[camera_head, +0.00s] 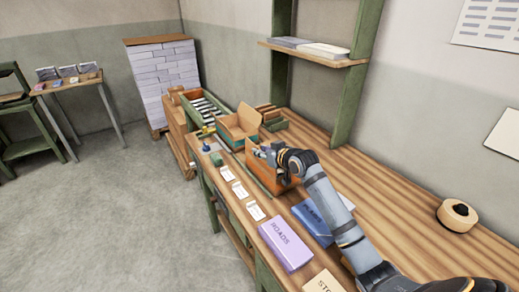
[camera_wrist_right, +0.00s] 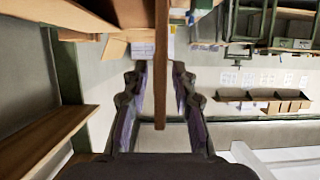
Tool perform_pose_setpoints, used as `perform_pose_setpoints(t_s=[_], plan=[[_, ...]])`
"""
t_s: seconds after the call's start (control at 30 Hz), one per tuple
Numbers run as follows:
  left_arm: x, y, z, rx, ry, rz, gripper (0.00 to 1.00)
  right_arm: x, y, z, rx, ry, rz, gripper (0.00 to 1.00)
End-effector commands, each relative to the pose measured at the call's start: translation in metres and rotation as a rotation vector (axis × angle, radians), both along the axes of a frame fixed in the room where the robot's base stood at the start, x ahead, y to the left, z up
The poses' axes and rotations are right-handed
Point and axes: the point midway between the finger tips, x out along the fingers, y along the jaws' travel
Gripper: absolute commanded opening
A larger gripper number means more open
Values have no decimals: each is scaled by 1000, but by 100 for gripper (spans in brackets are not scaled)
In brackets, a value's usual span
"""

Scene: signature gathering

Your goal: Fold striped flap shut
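My right gripper (camera_head: 268,155) is at an orange box (camera_head: 283,182) on the workbench, and the arm hides part of the box. In the right wrist view my right gripper (camera_wrist_right: 158,112) is open. Its two fingers stand apart on either side of a thin brown panel (camera_wrist_right: 161,80) seen edge-on, with a gap on each side. I cannot tell whether this panel is the striped flap; no stripes show clearly. A second box (camera_head: 233,135), teal and orange with raised cardboard flaps (camera_head: 247,116), stands just behind. My left gripper is not in view.
A purple block (camera_head: 286,243), a blue block (camera_head: 312,218) and white cards (camera_head: 240,189) lie along the workbench (camera_head: 395,225). A tape roll (camera_head: 457,214) sits at right. A green-edged crate (camera_head: 205,106) stands beyond the boxes. The bench's right side is mostly clear.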

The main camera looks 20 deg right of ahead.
Motion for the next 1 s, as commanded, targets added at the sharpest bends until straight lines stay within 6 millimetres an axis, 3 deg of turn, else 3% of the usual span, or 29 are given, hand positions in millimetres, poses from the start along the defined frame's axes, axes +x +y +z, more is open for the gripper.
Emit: perform_pose_setpoints(t_s=[0.13, 0.43, 0.67, 1.0], plan=[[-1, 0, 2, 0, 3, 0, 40, 14, 2, -5, 1, 0, 0, 26], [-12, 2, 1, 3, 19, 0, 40, 17, 2, -8, -1, 0, -1, 26], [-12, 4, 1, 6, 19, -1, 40, 17, 2, -7, -1, 0, -1, 0], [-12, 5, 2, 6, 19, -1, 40, 17, 1, -8, 5, 2, -1, 0]])
